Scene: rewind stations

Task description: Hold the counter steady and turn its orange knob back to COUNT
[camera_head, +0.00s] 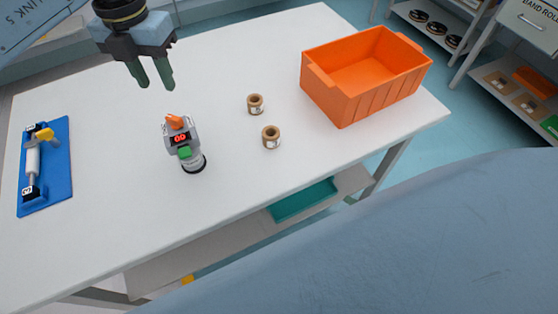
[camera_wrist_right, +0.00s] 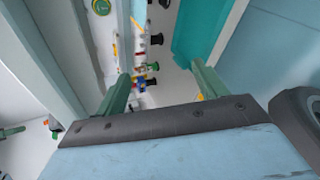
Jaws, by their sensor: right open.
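The counter (camera_head: 184,143) stands on the white table in the head view, a grey body with a dark round base. Its display shows red characters, and a green button sits below it. The orange knob (camera_head: 174,121) is on its top. My left gripper (camera_head: 151,80) is above and behind the counter, its two green fingers apart with nothing between them and not touching it. My right gripper (camera_wrist_right: 160,85) shows in the right wrist view, its green fingers wide apart and empty. The counter cannot be made out in that view.
A blue board (camera_head: 57,167) with a roller-like fixture lies at the table's left. Two small brown spools (camera_head: 255,104) (camera_head: 271,137) stand right of the counter. An orange crate (camera_head: 341,103) sits at the table's right end. The table's front left is clear.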

